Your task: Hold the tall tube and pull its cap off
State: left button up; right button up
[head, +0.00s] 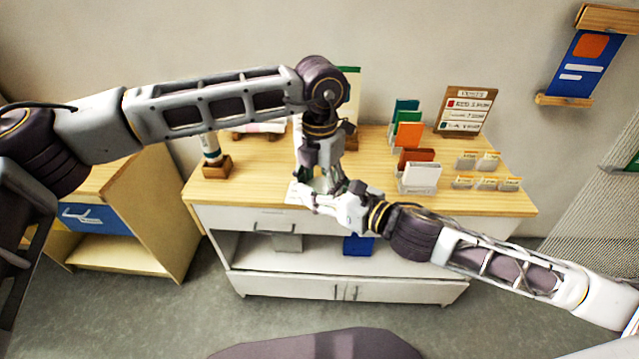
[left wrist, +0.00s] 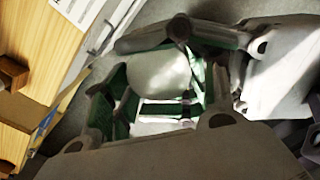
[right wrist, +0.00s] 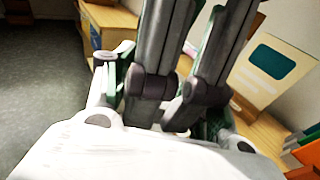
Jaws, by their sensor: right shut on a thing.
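My two grippers meet above the table's front middle in the head view. My left gripper (head: 326,178) points down, with its fingers apart around a pale rounded thing (left wrist: 160,75), which looks like the end of the tube, in the left wrist view. I cannot tell whether the fingers touch it. My right gripper (head: 328,197) comes in from the right, low and level, and is shut on what seems to be the tube. The fingers hide most of the tube, and I cannot make out its cap. In the right wrist view the left gripper's dark fingers block the held thing.
A white cylinder in a wooden block (head: 216,168) stands at the table's left. Coloured folders (head: 407,130), a white card box (head: 420,177) and a wooden sign board (head: 466,110) stand on the right. The table's front right edge (head: 490,205) is bare.

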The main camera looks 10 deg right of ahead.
jog(key=o, duration=1.2)
